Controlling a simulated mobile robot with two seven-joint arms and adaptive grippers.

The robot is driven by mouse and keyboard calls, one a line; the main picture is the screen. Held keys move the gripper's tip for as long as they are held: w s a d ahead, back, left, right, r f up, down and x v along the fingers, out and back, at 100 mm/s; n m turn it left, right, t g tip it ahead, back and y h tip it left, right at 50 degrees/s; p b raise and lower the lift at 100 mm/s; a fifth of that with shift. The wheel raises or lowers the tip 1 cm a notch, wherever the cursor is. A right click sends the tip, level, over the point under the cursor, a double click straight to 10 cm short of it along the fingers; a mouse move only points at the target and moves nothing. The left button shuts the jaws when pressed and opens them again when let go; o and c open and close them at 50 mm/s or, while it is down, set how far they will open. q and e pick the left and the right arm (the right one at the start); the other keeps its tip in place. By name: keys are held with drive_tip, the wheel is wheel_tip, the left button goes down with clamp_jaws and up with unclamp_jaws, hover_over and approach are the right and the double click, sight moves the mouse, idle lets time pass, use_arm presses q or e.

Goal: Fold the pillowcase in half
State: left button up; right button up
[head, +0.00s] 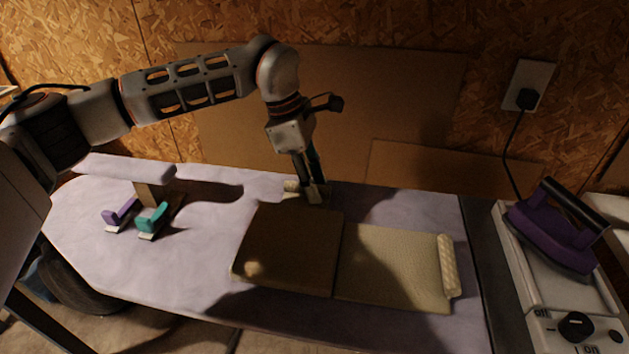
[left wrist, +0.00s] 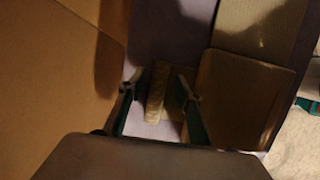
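The pillowcase lies flat on the ironing board (head: 215,270), with a brown left panel (head: 290,250) and a pale right panel (head: 390,265). A ribbed, rolled-looking strip (head: 449,265) runs along its right end. My left gripper (head: 312,193) points down at the back edge of the brown panel. In the left wrist view, my left gripper (left wrist: 162,85) is open, with a pale textured strip (left wrist: 156,95) between its fingers. Whether the fingers touch this strip is unclear. The brown panel (left wrist: 232,95) lies right beside the right finger. My right gripper is not in view.
A small raised sleeve board (head: 125,168) stands at the left, with a purple clip (head: 120,212) and a teal clip (head: 152,217) near its foot. A purple iron (head: 555,230) rests on a white stand at the right. Chipboard wall stands close behind the board.

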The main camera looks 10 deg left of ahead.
use_arm(q)
drive_tip(key=shift+f, duration=0.1)
clamp_jaws()
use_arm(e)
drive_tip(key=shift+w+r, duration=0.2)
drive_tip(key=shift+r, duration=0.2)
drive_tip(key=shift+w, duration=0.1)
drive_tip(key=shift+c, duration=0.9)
